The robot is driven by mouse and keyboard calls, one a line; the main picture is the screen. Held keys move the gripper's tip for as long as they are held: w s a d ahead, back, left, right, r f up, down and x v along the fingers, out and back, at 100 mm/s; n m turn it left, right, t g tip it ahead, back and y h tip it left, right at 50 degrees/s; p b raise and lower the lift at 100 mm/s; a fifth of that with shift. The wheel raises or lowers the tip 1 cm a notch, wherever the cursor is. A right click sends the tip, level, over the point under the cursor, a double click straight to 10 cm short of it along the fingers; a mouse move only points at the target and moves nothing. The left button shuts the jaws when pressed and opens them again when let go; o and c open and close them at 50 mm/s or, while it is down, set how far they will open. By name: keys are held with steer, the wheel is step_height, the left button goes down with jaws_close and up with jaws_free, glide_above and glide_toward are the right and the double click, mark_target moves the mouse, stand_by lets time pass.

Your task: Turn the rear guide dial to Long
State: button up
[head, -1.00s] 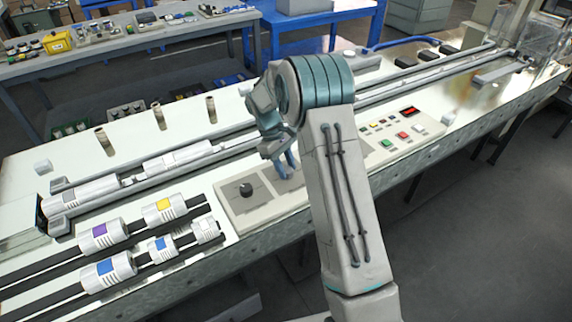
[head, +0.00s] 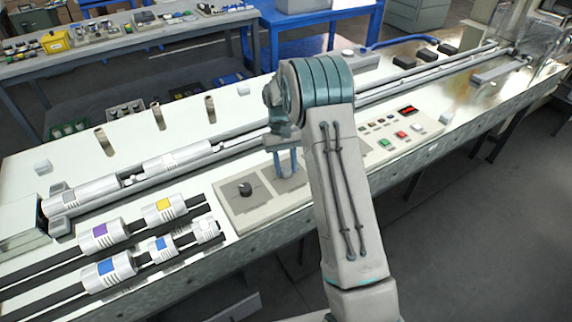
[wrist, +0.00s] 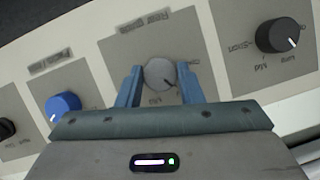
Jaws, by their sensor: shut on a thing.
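The rear guide dial (wrist: 160,73) is a round grey knob on a grey plate labelled "Rear guide" in the wrist view. A pointer mark shows near its lower right edge, and "Mid" is printed below it; the other position labels are too blurred or hidden to read. My gripper (wrist: 158,88) has its two blue fingers on either side of this dial, shut on it. In the head view my gripper (head: 287,162) reaches down to the control panel (head: 232,213), and the dial is hidden there.
A black dial (wrist: 278,36) with Long, Mid and Short marks sits to the right in the wrist view. A blue knob (wrist: 62,105) and another black knob (wrist: 6,127) lie to the left. Buttons (head: 401,135) are on a panel right of my arm.

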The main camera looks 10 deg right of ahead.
steer(key=shift+w, duration=0.1)
stand_by(0.3)
steer(key=o, duration=1)
steer(key=shift+c, duration=0.2)
steer(key=v, duration=1.3)
steer(key=shift+r, duration=0.4)
steer(key=shift+r, duration=0.1)
